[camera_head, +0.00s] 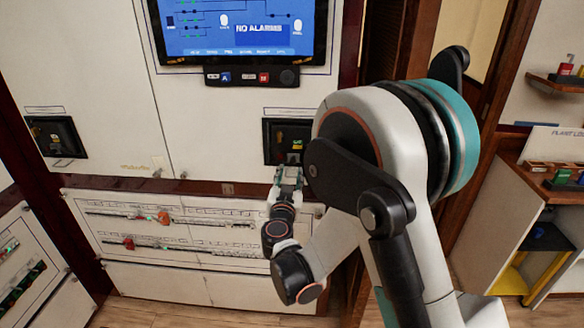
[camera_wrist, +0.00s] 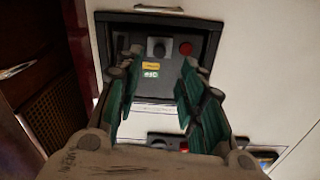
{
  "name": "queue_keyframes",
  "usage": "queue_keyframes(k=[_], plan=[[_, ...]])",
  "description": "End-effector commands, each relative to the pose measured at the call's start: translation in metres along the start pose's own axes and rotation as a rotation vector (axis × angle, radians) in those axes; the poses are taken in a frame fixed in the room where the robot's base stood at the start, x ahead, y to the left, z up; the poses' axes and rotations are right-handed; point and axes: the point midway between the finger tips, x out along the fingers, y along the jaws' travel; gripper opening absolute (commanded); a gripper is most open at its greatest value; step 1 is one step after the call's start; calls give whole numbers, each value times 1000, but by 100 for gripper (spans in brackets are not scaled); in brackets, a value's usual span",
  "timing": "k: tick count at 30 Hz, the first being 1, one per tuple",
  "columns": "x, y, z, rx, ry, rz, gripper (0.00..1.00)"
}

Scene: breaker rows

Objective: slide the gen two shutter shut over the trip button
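The red button shows uncovered. I cannot clearly make out a shutter or a gen two label. My gripper (camera_head: 289,176) is just in front of the panel's lower part. In the wrist view its green-padded fingers (camera_wrist: 158,82) are apart, with nothing seen between them.
A similar recessed panel (camera_head: 57,137) is at the left. A screen (camera_head: 237,30) reading NO ALARMS hangs above. Breaker rows (camera_head: 165,217) lie below. A wooden shelf unit (camera_head: 525,215) stands at the right. Another dark unit (camera_wrist: 160,138) with a red button shows low in the wrist view.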

Motion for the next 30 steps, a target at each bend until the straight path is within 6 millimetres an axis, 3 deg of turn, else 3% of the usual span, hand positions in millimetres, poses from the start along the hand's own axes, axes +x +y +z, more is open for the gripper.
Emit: queue_keyframes(k=[6,12,24,29,30], plan=[[41,1,1,0,0,2,36],[63,1,1,0,0,1,36],[69,0,0,0,0,0,36],[69,0,0,0,0,1,0],[69,0,0,0,0,1,0]])
